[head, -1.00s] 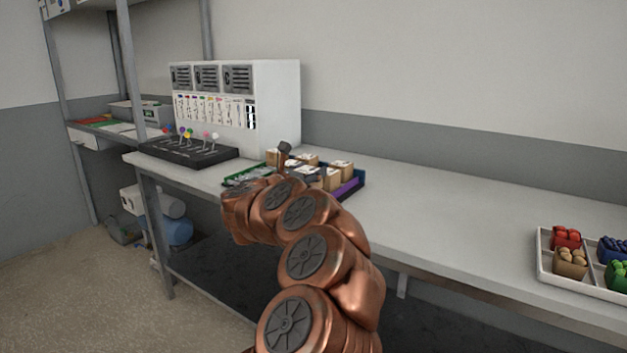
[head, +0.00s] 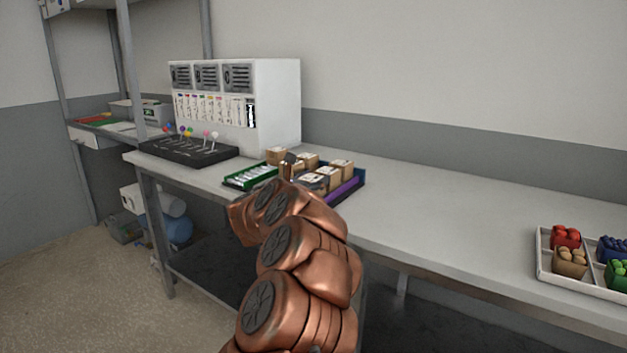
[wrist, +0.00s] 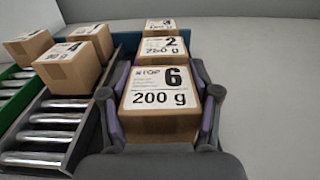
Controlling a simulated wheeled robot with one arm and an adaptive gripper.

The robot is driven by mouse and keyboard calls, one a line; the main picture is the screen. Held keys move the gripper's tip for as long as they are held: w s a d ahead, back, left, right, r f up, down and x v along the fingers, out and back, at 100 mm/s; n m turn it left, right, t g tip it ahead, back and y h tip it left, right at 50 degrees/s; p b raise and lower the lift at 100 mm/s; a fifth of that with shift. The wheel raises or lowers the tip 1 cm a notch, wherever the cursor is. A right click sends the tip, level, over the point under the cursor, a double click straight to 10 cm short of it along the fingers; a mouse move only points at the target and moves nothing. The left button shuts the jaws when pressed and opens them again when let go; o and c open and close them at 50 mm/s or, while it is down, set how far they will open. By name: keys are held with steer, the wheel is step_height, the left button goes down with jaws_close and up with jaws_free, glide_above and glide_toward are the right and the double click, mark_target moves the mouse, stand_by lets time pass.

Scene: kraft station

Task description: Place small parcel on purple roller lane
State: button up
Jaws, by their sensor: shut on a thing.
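The small parcel (wrist: 160,100) is a brown box with a white label reading 6 and 200 g, and it is upright. My gripper (wrist: 160,112) is shut on it, with a finger at each side. The purple roller lane (head: 347,190) is the right-hand lane of the sorter in the head view. In the wrist view the held parcel lines up with parcels labelled 2 (wrist: 167,50) and 3 (wrist: 162,27) beyond it. The bottom of the held parcel is hidden, so I cannot tell whether it touches rollers. My arm partly covers the sorter in the head view.
Other parcels (wrist: 68,66) stand on the rollers to the left. A green lane (head: 240,180) is at the sorter's left. A black rack with coloured knobs (head: 190,152) and a white cabinet (head: 275,100) stand behind. The bench (head: 440,210) is clear rightward to a white tray (head: 545,262).

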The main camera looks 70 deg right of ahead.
steer(key=shift+f+b, duration=0.15)
steer(key=shift+b, duration=0.15)
steer(key=o, duration=1.4)
steer(key=shift+r+p, duration=0.25)
steer(key=shift+p, duration=0.1)
steer(key=shift+w+a+f, duration=0.1)
steer(key=shift+a, duration=0.2)
steer(key=v, duration=1.1)
steer(key=shift+a+b, duration=0.2)
steer(key=shift+b, duration=0.15)
